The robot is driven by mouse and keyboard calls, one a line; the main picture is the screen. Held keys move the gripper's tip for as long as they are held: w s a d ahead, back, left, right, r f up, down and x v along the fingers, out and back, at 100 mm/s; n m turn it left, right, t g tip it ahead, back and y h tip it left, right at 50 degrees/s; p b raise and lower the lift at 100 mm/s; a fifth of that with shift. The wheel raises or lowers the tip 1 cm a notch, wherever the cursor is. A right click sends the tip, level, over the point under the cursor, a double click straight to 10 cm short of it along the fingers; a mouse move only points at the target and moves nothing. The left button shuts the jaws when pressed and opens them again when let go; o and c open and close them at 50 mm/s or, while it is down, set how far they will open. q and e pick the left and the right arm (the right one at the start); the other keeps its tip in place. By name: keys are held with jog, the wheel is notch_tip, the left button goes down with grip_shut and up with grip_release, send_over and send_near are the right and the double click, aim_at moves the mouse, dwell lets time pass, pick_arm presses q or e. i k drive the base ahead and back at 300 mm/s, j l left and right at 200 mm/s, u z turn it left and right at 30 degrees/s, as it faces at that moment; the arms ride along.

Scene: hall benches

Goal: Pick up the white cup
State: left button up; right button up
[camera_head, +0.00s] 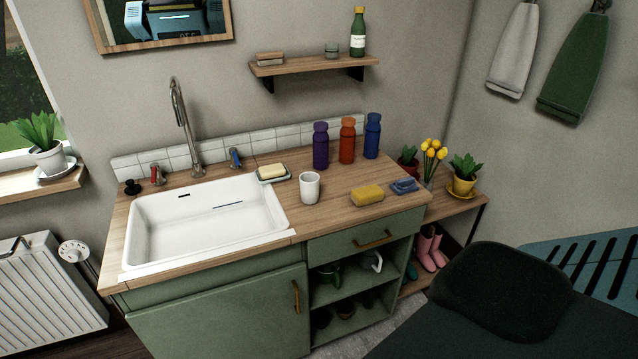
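A white cup (310,188) stands upright on the wooden countertop (335,180), just right of the white sink. No gripper is touching it. Neither of my grippers shows in the head view.
The sink (205,225) is left of the cup. A soap dish (273,174) sits behind left, a yellow sponge (367,195) and blue brush (404,186) to the right. Purple (320,148), red (347,142) and blue (372,137) bottles stand behind. A shelf (315,65) hangs above. A dark chair (505,290) stands front right.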

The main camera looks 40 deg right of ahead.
aim_at(309, 181)
jog(key=i+l, duration=0.1)
jog(key=l, duration=0.5)
jog(key=i+l, duration=0.1)
jog(key=l, duration=0.5)
jog(key=i+l, duration=0.1)
jog(key=l, duration=0.45)
